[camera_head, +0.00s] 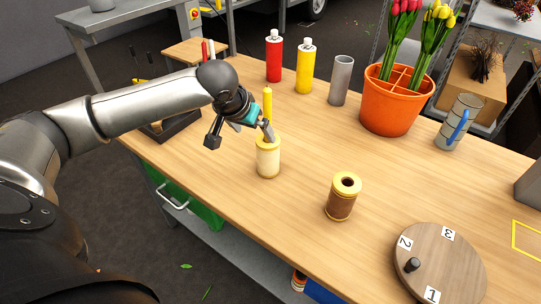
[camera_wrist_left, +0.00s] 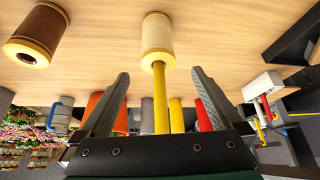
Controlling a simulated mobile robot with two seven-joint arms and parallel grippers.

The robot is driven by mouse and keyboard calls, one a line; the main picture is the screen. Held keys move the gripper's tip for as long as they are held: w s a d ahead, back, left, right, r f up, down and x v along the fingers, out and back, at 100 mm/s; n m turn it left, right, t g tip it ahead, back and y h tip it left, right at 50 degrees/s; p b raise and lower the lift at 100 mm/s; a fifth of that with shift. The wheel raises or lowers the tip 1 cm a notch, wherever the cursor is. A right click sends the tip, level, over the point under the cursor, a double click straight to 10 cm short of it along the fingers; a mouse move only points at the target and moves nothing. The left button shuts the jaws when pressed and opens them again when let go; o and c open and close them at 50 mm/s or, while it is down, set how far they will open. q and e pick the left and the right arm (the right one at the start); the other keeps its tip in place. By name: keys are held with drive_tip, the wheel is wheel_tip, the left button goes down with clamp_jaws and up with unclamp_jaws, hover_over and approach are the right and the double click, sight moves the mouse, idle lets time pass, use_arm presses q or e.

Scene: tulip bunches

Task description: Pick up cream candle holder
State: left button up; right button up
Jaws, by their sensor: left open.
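The cream candle holder (camera_head: 268,160) stands upright on the wooden table with a yellow candle (camera_head: 267,100) rising from it. My left gripper (camera_head: 267,133) is at the top of the holder, beside the candle in the head view. In the left wrist view, which looks upside down, the cream candle holder (camera_wrist_left: 157,40) lies just beyond the open fingertips of my left gripper (camera_wrist_left: 160,74). The yellow candle (camera_wrist_left: 160,100) runs between the two fingers, with space on both sides. My right gripper is not in view.
A brown spool-like holder (camera_head: 343,196) stands to the right, beyond it a round numbered board (camera_head: 440,270). Red (camera_head: 274,56) and yellow (camera_head: 305,68) bottles, a grey cylinder (camera_head: 341,80) and an orange tulip pot (camera_head: 392,108) stand behind. A dark tray (camera_head: 176,127) is left.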

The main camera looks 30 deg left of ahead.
sight(263, 145)
use_arm(q)
drive_tip(key=b+x, duration=0.2)
drive_tip(key=x, duration=0.7)
drive_tip(key=shift+d, duration=0.1)
drive_tip(key=b+x, duration=0.1)
drive_tip(key=x, duration=0.3)
drive_tip(key=shift+s+d+f+b, duration=0.2)
drive_tip(key=shift+d+b, duration=0.05)
drive_tip(key=shift+b, duration=0.15)
drive_tip(key=shift+w+f, duration=0.3)
drive_tip(key=shift+f, duration=0.2)
drive_tip(key=shift+a+r, duration=0.1)
drive_tip(key=c, duration=1.4)
